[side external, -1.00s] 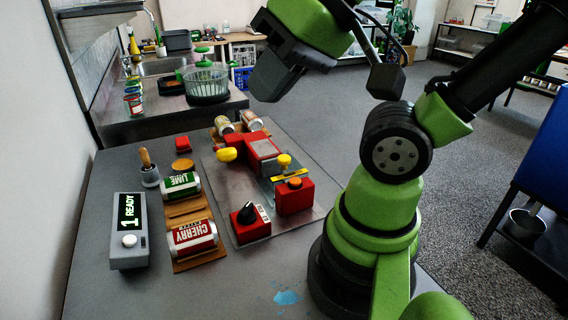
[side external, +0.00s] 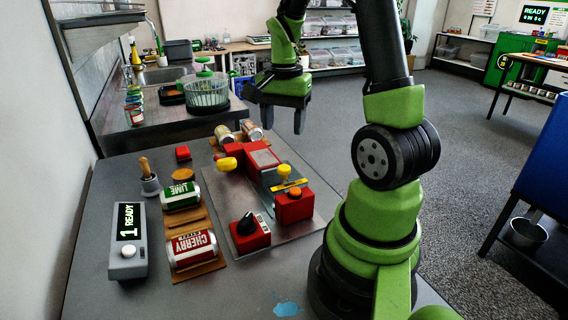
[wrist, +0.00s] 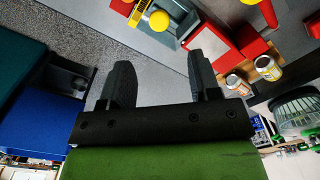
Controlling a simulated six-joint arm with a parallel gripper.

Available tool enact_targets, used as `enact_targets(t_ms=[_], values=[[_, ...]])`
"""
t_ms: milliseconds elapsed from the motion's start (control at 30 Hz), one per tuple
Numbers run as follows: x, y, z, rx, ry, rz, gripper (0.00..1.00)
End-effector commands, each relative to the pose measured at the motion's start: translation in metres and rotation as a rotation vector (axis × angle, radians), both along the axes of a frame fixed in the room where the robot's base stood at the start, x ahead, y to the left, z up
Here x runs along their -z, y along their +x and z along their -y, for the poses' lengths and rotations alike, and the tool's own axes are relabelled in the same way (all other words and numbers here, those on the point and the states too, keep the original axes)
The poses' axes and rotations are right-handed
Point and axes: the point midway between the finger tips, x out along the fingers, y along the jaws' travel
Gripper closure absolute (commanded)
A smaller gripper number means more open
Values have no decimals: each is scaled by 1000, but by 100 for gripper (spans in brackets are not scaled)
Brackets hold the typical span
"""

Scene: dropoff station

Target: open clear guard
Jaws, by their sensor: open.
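The clear guard (side external: 272,177) is hard to make out. It appears as a see-through box on the machine plate between the red block (side external: 236,156) and the red button box (side external: 293,206). A yellow bar and yellow knob (side external: 284,171) are at its near end. In the wrist view the clear, grey-edged housing (wrist: 178,22) is at the top with the yellow knob (wrist: 159,20) beside it; whether the guard is shut I cannot tell. My gripper (side external: 275,115) hangs above and beyond the machine, fingers apart and empty. In the wrist view its fingers (wrist: 160,68) are spread, touching nothing.
A yellow handle (side external: 227,163) sticks out left of the red block. Cans lie on wooden racks: lime (side external: 181,196), cherry (side external: 192,248) and two more (side external: 238,132) behind. A clear basket (side external: 206,92) stands behind left.

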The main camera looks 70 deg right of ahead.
Motion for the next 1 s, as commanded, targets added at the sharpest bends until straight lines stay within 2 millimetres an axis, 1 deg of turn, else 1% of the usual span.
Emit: enact_targets(t_ms=[167, 400, 500, 600, 767, 1000], values=[[18, -1, 1, 11, 7, -11, 43], [62, -2, 1, 9, 9, -13, 43], [78, -2, 1, 8, 8, -11, 43], [90, -1, 1, 9, 7, -9, 43], [100, -1, 1, 8, 4, -7, 43], [101, -1, 1, 8, 3, -5, 43]])
